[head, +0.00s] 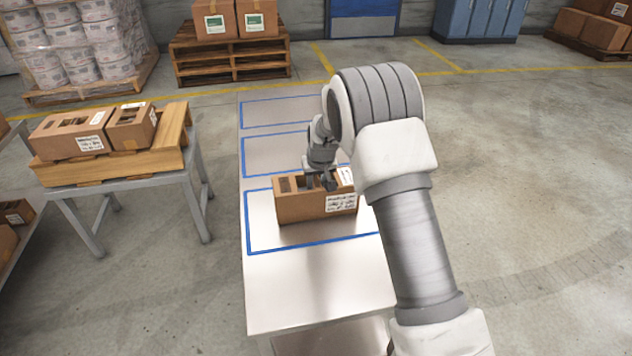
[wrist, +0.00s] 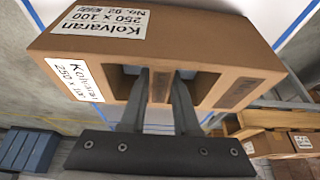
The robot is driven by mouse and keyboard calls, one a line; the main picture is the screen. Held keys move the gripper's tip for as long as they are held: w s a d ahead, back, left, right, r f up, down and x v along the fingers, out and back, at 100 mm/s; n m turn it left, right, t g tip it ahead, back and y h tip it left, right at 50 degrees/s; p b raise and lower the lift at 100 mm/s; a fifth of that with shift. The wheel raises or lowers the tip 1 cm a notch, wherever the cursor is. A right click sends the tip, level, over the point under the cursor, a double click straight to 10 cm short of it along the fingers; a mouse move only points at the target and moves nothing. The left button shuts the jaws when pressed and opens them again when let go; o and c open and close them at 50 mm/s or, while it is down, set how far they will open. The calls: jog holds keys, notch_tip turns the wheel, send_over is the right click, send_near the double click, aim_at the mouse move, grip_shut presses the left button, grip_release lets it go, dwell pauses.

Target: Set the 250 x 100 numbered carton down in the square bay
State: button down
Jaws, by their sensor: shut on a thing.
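The numbered carton (head: 300,206) is brown with a white label. In the wrist view the carton (wrist: 170,45) reads "Kolvaran 250 x 100". My gripper (head: 322,183) is shut on it from above; in the wrist view its fingers (wrist: 162,80) reach into two openings and pinch the strip between them. The carton looks upright, over the nearest blue-outlined bay (head: 262,248) on the pale bench. This bay is the largest and looks nearest to square. I cannot tell whether the carton touches the bench. My arm hides the bay's right side.
Two narrower bays, middle (head: 262,157) and far (head: 265,111), look empty where visible. The bench front (head: 305,300) is clear. At left, a table (head: 110,187) carries a wooden pallet (head: 105,168) with two cartons (head: 75,132). Loaded pallets (head: 235,62) stand behind.

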jog(key=shift+f, duration=0.2)
dwell(0.3)
jog(key=c, duration=0.6)
grip_release()
jog(key=shift+o, duration=0.2)
